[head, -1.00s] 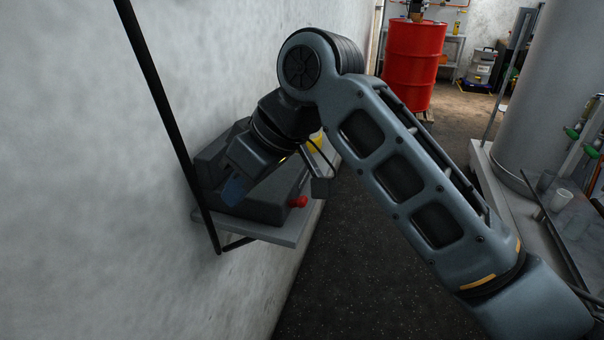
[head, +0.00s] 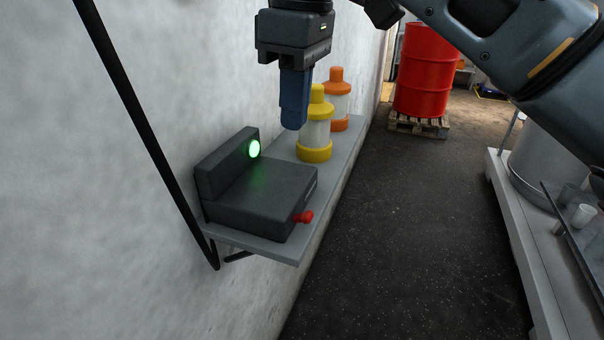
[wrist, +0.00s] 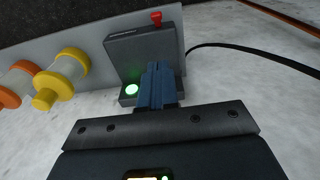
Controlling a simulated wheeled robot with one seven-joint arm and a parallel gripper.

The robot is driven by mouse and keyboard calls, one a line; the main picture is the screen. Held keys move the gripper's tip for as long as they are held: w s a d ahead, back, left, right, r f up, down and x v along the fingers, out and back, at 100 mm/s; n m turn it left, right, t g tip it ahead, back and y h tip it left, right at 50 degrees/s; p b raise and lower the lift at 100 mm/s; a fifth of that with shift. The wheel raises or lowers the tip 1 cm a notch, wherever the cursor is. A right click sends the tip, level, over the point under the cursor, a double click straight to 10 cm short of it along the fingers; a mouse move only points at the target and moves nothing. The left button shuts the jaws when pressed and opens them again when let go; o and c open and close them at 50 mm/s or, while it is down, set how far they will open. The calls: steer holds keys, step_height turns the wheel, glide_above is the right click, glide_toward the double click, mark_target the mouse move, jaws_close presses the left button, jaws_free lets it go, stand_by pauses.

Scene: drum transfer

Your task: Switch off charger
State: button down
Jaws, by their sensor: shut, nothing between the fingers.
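The charger (head: 262,195) is a dark grey box with a raised back part on the wall shelf. A round green light (head: 254,149) glows on its raised part. A red knob or switch (head: 303,217) sticks out of its front right side. In the wrist view the charger (wrist: 138,55) lies beyond the fingers, with the green light (wrist: 131,91) left of them and the red knob (wrist: 156,18) at the top. My gripper (head: 294,126) points down with its blue fingers shut and empty. It hangs above the shelf, apart from the charger and the knob.
A yellow-capped bottle (head: 315,128) and an orange-capped one (head: 336,100) stand behind the charger on the grey shelf (head: 270,247). A black cable (wrist: 245,50) runs from the charger. A red drum (head: 424,70) stands on a pallet farther back. The floor right of the shelf is clear.

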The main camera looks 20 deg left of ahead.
glide_above(300, 216)
steer(key=a, duration=0.1)
step_height(300, 216, down, 10)
steer(key=shift+a+r, duration=0.1)
steer(key=shift+a, duration=0.05)
steer(key=shift+d+f, duration=0.3)
steer(key=shift+f, duration=0.25)
steer(key=shift+d+f, duration=0.3)
steer(key=shift+f, duration=0.25)
steer(key=shift+d+f, duration=0.3)
steer(key=shift+f, duration=0.4)
